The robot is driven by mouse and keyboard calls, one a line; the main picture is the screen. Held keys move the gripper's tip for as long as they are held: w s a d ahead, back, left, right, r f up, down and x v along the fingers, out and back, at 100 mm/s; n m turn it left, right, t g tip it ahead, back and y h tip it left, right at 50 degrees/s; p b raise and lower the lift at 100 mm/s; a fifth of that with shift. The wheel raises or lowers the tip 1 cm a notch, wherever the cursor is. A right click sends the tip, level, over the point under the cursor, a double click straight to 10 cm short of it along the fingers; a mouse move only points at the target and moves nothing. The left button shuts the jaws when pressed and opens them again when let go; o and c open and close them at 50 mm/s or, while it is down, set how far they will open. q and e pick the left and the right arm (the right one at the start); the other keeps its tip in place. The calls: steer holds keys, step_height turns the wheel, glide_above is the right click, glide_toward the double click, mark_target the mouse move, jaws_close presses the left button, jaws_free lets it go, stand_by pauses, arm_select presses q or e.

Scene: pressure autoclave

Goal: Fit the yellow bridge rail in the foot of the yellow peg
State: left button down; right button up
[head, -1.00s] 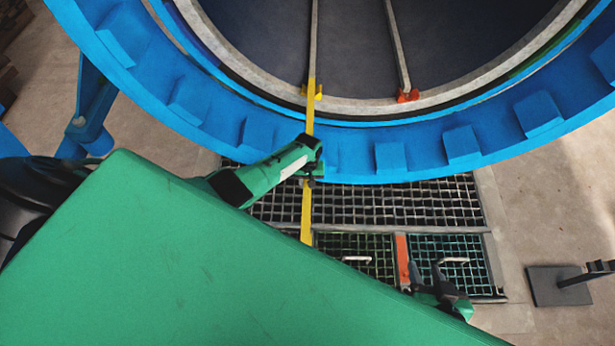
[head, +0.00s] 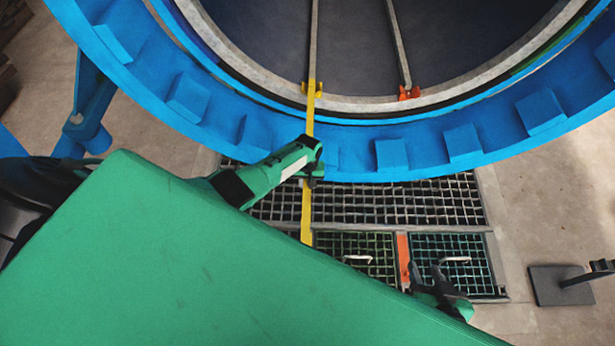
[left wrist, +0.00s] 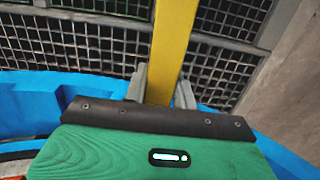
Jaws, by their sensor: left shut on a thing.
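The yellow bridge rail (head: 306,215) runs from over the floor grating up across the blue ring to the yellow peg (head: 318,90) at the chamber mouth. Its far end overlaps the peg's foot in the picture; I cannot tell whether it is seated in it. My left gripper (head: 314,172) is shut on the rail around its middle. In the left wrist view the fingers (left wrist: 161,90) stand on both sides of the yellow rail (left wrist: 172,45). My right gripper (head: 425,272) is open, low on the right beside the orange rail (head: 402,258), with its fingers apart.
The blue ring (head: 390,155) with its blocks curves round the chamber mouth. An orange peg (head: 409,92) sits right of the yellow one, at the end of another inner rail. Grating (head: 430,200) covers the floor in front. A dark stand (head: 560,285) is at the far right.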

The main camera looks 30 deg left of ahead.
arm_select(q)
steer(key=shift+w+f+b, duration=0.1)
steer(key=shift+f+b, duration=0.4)
steer(key=shift+f, duration=0.05)
steer(key=c, duration=1.1)
jaws_free()
steer(key=shift+o, duration=0.2)
step_height(320, 180, up, 14)
steer(key=p, duration=0.4)
steer(key=shift+w+a, duration=0.25)
steer(key=shift+w, duration=0.2)
steer(key=shift+f, duration=0.1)
